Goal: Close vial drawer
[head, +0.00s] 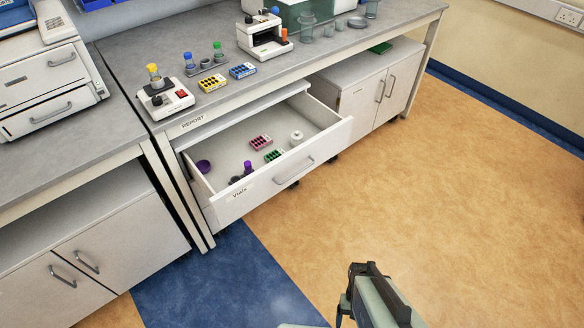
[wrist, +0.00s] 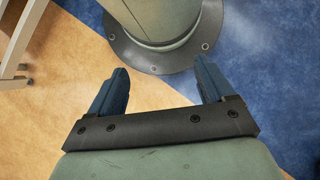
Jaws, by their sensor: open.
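The vial drawer (head: 232,207), white with a grey bar handle (head: 294,171) and a "Vials" label, is pulled well out from under the bench. Inside it lie a pink vial rack (head: 261,142), a green vial rack (head: 274,155), a white round container (head: 296,138) and several purple items (head: 203,166). My gripper (head: 350,292) is low at the bottom of the head view, in front of the drawer and apart from it. In the wrist view my gripper (wrist: 158,85) is open and empty, its two fingers spread above the floor.
The bench top (head: 150,60) carries a vortex mixer (head: 165,98), vial racks and a microscope-like device (head: 265,38). A closed cabinet (head: 378,90) stands right of the drawer. The tan floor (head: 430,200) before the drawer is clear.

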